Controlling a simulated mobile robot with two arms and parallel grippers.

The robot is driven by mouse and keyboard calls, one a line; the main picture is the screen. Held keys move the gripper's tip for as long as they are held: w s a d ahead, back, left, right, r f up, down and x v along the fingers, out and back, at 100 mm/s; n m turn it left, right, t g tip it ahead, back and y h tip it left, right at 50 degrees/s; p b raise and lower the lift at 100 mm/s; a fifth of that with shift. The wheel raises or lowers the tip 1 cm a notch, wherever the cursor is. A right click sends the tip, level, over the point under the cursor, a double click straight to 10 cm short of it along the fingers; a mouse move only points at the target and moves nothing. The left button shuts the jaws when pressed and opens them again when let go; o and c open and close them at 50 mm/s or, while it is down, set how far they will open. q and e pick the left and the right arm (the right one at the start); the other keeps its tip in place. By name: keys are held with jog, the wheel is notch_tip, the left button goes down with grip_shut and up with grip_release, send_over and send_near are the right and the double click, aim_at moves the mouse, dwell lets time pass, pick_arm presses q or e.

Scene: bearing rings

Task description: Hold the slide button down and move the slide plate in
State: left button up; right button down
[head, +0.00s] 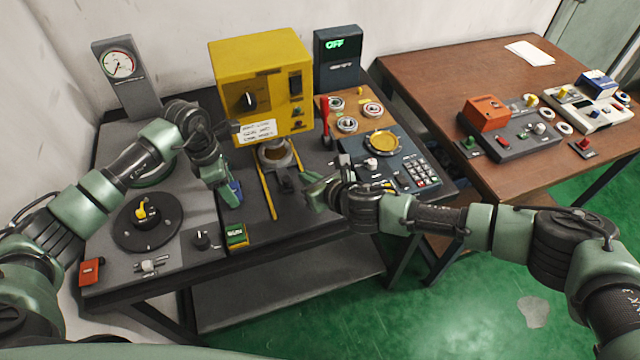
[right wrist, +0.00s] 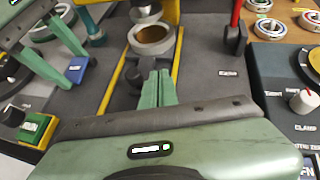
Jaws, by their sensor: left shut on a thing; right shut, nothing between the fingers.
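The slide plate runs between two yellow rails (head: 267,192), below the yellow press (head: 262,85). A round metal nest (right wrist: 150,40) sits at its far end, under the press. A black knob (right wrist: 135,76) stands in front of the nest; it also shows in the head view (head: 286,180). My right gripper (right wrist: 160,76) is shut and empty, just right of the knob; whether it touches is unclear.
A green-and-yellow button box (head: 236,236) stands at the bench's front edge. A red lever (head: 325,120) rises right of the rails. A blue panel with keypad and dial (head: 405,165) lies further right. A gauge (head: 120,65) stands at back left.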

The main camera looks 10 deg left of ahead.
pick_arm(q)
jog(key=shift+s+d+f, duration=0.15)
jog(key=shift+s+f, duration=0.1)
pick_arm(e)
jog(key=v, duration=0.6)
pick_arm(q)
jog(key=o, duration=1.4)
jog(key=shift+w+r, duration=0.1)
jog(key=shift+r, duration=0.05)
jog(key=shift+w+r, duration=0.1)
jog(key=shift+r, duration=0.1)
pick_arm(e)
jog(key=shift+f, duration=0.1)
pick_arm(q)
jog(key=r, duration=0.2)
jog(key=r+b, duration=0.1)
jog(key=r, duration=0.1)
jog(key=a+r, duration=0.1)
jog(key=r, duration=0.2)
jog(key=shift+s+r+b, duration=0.1)
jog(key=shift+s+b, duration=0.25)
pick_arm(e)
jog(key=shift+f, duration=0.8)
pick_arm(q)
jog(key=shift+r, duration=0.1)
pick_arm(e)
jog(key=shift+r, duration=0.1)
